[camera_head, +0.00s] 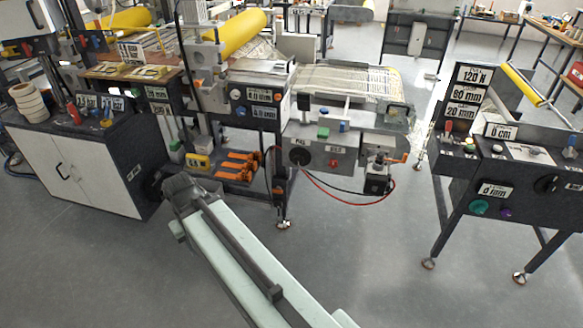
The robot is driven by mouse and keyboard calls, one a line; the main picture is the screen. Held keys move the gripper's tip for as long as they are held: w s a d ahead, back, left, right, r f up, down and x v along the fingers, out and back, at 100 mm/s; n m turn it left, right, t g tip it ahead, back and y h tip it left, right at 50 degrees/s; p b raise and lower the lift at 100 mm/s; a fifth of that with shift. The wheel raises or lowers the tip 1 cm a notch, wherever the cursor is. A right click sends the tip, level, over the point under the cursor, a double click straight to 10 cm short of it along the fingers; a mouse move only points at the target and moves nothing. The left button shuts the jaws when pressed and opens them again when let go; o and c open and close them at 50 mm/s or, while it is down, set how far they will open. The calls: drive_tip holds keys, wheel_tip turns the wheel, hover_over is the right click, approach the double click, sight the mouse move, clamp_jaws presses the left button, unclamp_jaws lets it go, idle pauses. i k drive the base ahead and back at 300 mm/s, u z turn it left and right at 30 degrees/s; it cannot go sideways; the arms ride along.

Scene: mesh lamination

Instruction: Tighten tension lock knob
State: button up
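My arm reaches up from the bottom of the view, and my gripper (178,185) is at its far end, over the floor in front of the machine. The gripper is dark and small here, and I cannot see whether its fingers are open or shut. A round black knob (300,157) sits on the grey front panel of the middle machine, to the right of and apart from the gripper. The right machine carries another black knob (546,185) and a teal knob (479,207). I cannot tell which of them is the tension lock knob.
A white-doored cabinet (75,168) stands close to the left of my gripper. Orange-handled tools (238,165) lie on a low shelf of the middle machine. Red and black cables (345,202) hang below its panel. The grey floor (370,265) is clear between the machines.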

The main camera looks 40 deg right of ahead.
sight(333, 163)
drive_tip(key=u, duration=0.9)
drive_tip(key=k, duration=1.3)
drive_tip(key=z, duration=0.85)
drive_tip(key=i, duration=1)
drive_tip(key=u, duration=0.05)
